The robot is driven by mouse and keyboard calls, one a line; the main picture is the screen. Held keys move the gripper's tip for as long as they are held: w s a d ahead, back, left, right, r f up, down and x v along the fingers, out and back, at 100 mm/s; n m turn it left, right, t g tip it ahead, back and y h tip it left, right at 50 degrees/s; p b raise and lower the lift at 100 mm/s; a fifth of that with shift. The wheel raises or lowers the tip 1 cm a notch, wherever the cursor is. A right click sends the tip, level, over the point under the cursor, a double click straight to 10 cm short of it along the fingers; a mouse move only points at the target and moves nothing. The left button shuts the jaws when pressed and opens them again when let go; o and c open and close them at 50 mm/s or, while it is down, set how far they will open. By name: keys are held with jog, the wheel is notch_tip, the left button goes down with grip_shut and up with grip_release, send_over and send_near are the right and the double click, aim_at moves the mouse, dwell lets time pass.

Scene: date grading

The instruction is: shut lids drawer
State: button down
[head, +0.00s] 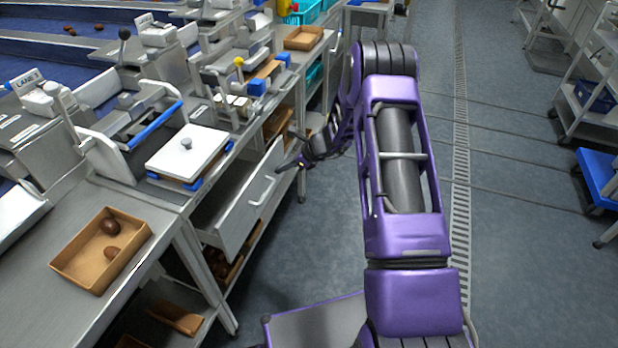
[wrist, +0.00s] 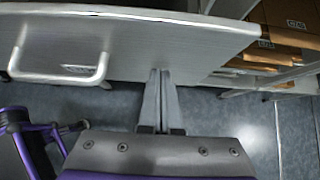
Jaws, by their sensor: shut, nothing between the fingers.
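The drawer (head: 240,208) under the workbench stands pulled out, with a grey front and a bar handle (head: 262,189). In the wrist view the drawer front (wrist: 200,55) spans the upper part, with its handle (wrist: 62,78) at the left. A small label on the front is too blurred to read. My gripper (head: 279,167) is at the far end of the drawer front in the head view. In the wrist view my gripper (wrist: 161,75) has its fingers together and empty, pointing at the front, right of the handle. I cannot tell whether the fingertips touch it.
A white board with a knob (head: 187,153) lies on the bench above the drawer. Cardboard boxes (wrist: 290,25) are on a shelf right of the drawer. The aisle floor (head: 520,250) is clear.

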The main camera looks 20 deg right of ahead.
jog(key=w+a, duration=0.1)
jog(key=a, duration=0.1)
jog(key=w+a, duration=0.3)
jog(key=a, duration=0.1)
jog(key=shift+w+a+b, duration=0.25)
jog(key=shift+w+b, duration=0.05)
jog(key=shift+w, duration=0.05)
jog(key=shift+w+a, duration=0.2)
jog(key=shift+a, duration=0.1)
